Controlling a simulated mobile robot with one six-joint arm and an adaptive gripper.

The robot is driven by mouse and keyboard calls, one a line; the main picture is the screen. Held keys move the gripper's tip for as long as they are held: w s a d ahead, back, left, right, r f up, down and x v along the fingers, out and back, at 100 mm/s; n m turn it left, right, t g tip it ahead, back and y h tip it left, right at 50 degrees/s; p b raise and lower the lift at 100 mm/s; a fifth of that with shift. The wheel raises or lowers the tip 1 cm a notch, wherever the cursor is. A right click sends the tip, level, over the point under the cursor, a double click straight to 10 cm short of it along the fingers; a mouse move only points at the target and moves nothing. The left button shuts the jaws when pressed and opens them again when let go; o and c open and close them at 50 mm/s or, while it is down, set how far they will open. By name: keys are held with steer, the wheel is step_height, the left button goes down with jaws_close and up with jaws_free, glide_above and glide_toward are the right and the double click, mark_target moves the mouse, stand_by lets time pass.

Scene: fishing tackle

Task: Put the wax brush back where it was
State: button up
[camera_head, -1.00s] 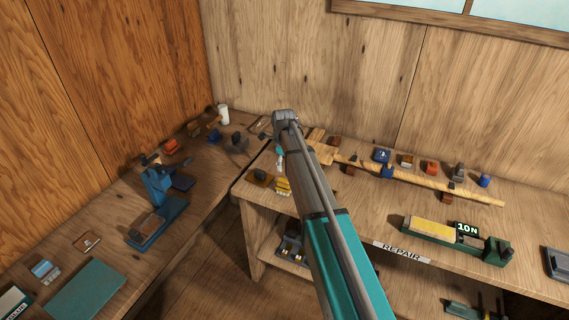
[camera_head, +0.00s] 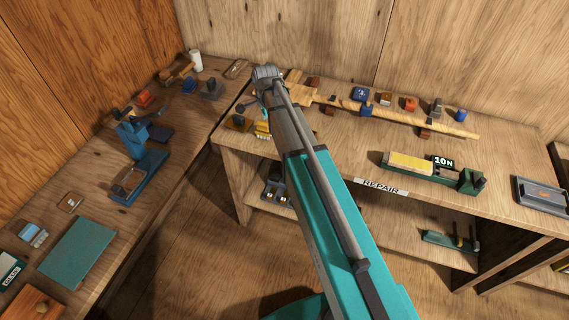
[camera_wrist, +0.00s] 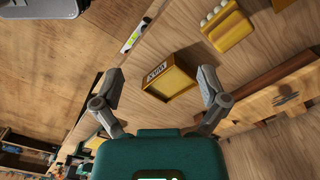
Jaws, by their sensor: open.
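A dark-topped box with a yellow-brown face marked WAX (camera_wrist: 170,82) sits on the wooden bench in the wrist view. It also shows in the head view (camera_head: 238,122), left of my arm. My gripper (camera_wrist: 161,73) is open and empty, its two fingers on either side of the box in the picture; its height above the box cannot be told. In the head view my gripper is largely hidden by my own wrist. I cannot surely make out a wax brush in any view.
A yellow block with pale pegs (camera_wrist: 228,27) lies near the WAX box. A long wooden rod (camera_head: 400,117) lies along the repair bench. A green tool with a 10N display (camera_head: 432,171) stands at its front. A blue vise-like tool (camera_head: 138,155) stands on the left bench.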

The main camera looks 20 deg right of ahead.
steer(key=s+n, duration=1.6)
steer(key=s, duration=0.3)
steer(key=shift+n, duration=0.4)
steer(key=shift+s+d, duration=0.1)
